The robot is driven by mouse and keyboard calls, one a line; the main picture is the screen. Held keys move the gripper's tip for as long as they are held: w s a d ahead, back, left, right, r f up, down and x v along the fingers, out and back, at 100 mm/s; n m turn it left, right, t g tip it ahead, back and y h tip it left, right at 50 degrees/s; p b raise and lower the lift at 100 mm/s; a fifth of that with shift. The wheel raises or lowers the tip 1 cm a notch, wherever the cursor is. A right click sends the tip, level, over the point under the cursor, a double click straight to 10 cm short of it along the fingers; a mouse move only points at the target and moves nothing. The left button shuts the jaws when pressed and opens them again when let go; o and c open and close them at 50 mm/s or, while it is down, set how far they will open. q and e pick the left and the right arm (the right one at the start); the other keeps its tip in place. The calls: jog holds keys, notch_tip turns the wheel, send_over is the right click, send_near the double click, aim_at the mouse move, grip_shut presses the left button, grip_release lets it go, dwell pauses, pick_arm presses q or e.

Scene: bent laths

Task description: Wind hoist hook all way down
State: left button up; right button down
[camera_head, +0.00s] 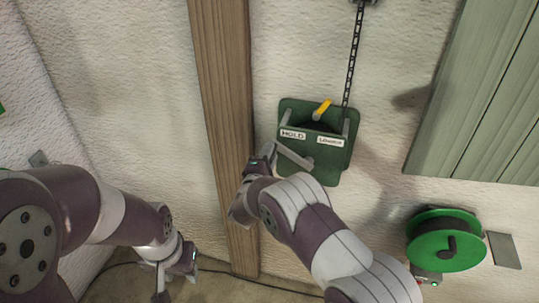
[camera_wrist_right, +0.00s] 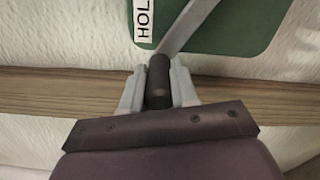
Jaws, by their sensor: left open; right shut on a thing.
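The green hoist winch box (camera_head: 315,138) is fixed to the wall, with labels HOLD (camera_head: 293,134) and LOWER (camera_head: 330,141). A yellow lever (camera_head: 322,108) sits at its top, tilted to the upper right. A grey crank arm (camera_head: 294,156) runs from the box to the left. My right gripper (camera_head: 262,160) is at the crank's outer end. In the right wrist view its fingers are shut on the black crank handle (camera_wrist_right: 158,82). A chain (camera_head: 353,60) rises from the box; the hook is not in view. My left gripper (camera_head: 168,278) is open and empty at lower left, away from the winch.
A wooden post (camera_head: 222,100) stands just left of the winch. A green reel (camera_head: 446,240) is on the wall at lower right, beside a grey plate (camera_head: 503,250). Green boards (camera_head: 480,90) cover the upper right. A cable (camera_head: 235,272) runs along the floor edge.

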jog(key=c, duration=0.9)
grip_release()
jog(key=shift+o, duration=0.2)
